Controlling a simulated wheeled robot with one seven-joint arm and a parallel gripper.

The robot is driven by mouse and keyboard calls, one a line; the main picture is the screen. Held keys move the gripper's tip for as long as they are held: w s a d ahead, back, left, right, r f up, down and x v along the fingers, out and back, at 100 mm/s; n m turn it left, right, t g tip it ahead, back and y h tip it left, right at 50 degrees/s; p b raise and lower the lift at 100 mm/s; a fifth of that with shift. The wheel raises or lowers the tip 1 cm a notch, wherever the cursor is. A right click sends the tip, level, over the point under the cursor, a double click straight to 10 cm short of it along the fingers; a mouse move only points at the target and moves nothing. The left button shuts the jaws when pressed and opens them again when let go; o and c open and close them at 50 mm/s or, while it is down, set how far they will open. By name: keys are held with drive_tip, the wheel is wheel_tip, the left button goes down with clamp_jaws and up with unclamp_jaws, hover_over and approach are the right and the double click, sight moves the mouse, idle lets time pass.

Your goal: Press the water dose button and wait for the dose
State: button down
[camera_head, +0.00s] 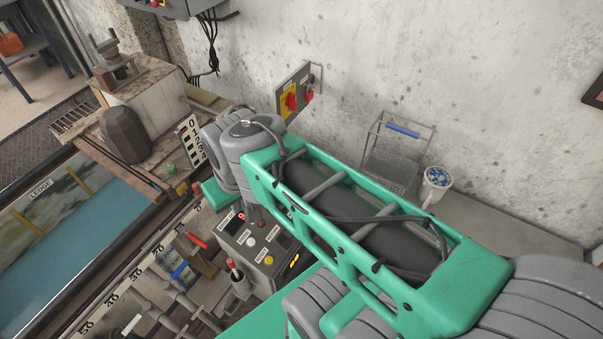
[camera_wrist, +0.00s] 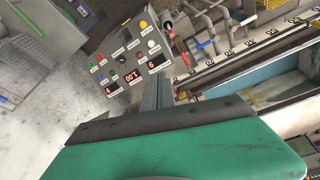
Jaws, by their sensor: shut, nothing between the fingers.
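A grey control box (camera_head: 262,255) stands at lower centre in the head view, partly covered by my arm. In the wrist view the control box (camera_wrist: 126,62) shows small lit displays and several coloured buttons, including a white button (camera_wrist: 151,43), a yellow button (camera_wrist: 143,24) and a blue button (camera_wrist: 86,98). The labels are too small to read, so I cannot tell which one is the water dose button. My gripper (camera_wrist: 158,82) is shut and empty, its fingers at the box's edge near a red display. I cannot tell whether they touch it.
A blue-water trough (camera_head: 75,235) with a numbered scale runs along the left. A wire basket (camera_head: 392,158) and a white bucket (camera_head: 435,186) stand by the wall. A red-and-yellow switch (camera_head: 290,98) is mounted on the wall.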

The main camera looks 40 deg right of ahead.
drive_tip(key=w+d+f+m+t+y+b, duration=0.1)
drive_tip(key=w+d+f+m+t+b, duration=0.1)
drive_tip(key=w+d+f+b, duration=0.7)
drive_tip(key=w+d+f+m+t+y+b, duration=0.2)
drive_tip(key=w+d+f+m+t+b, duration=0.1)
drive_tip(key=w+d+f+b, duration=0.65)
drive_tip(key=s+d+f+m+t+h+b, duration=0.1)
drive_tip(key=s+d+f+m+t+b, duration=0.1)
drive_tip(key=d, duration=0.7)
drive_tip(key=s+d+f+m+t+h+b, duration=0.1)
drive_tip(key=d+f+m+t+b, duration=0.3)
drive_tip(key=d, duration=0.5)
wheel_tip(320, 180, down, 3)
drive_tip(key=shift+s+d+f+b, duration=0.15)
drive_tip(key=shift+s+b, duration=0.35)
drive_tip(key=shift+b, duration=0.7)
drive_tip(key=w+f+b, duration=0.1)
drive_tip(key=f+b, duration=0.1)
drive_tip(key=w+a+f+b, duration=0.1)
drive_tip(key=f, duration=0.2)
drive_tip(key=w+f+b, duration=0.2)
drive_tip(key=shift+a+f+b, duration=0.25)
drive_tip(key=shift+f+b, duration=0.05)
drive_tip(key=shift+f, duration=0.05)
